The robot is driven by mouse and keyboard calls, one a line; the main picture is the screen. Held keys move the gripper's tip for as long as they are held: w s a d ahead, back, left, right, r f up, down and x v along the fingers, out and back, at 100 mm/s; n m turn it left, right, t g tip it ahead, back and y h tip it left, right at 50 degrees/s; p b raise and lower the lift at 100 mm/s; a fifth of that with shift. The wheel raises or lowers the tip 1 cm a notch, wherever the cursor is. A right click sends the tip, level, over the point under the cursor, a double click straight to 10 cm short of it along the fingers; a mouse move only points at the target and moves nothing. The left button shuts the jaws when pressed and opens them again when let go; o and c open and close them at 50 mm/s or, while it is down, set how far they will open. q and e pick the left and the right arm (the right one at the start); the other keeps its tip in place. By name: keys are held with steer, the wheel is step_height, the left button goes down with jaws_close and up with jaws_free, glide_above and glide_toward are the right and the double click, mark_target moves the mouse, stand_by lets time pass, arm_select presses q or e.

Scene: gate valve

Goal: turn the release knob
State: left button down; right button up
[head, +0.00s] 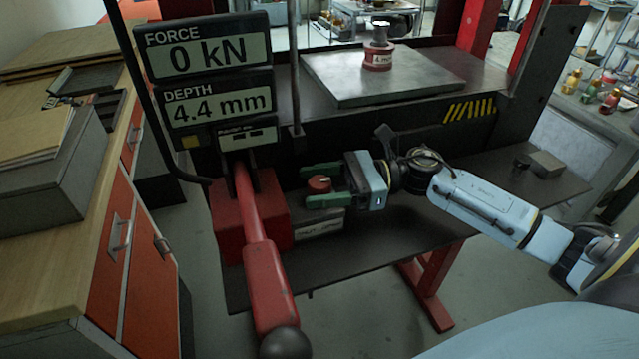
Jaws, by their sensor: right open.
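The release knob (319,184) is a small round red knob low on the front of the press, right of the red pump block (229,222). My right gripper (322,186) reaches in from the right with its two green fingers apart, one above and one below the knob. The knob shows between the fingers near their tips. I cannot tell whether either finger touches it. My left gripper is not in view.
A long red lever (264,270) with a dark ball end slants toward me, left of the knob. The display (205,62) reads force 0 kN and depth 4.4 mm. A red part (378,57) stands on the steel plate (385,88). A wooden bench (60,270) is at the left.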

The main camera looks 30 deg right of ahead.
steer(key=shift+d, duration=0.1)
steer(key=b+v, duration=0.2)
steer(key=v, duration=1.1)
steer(key=shift+d, duration=0.15)
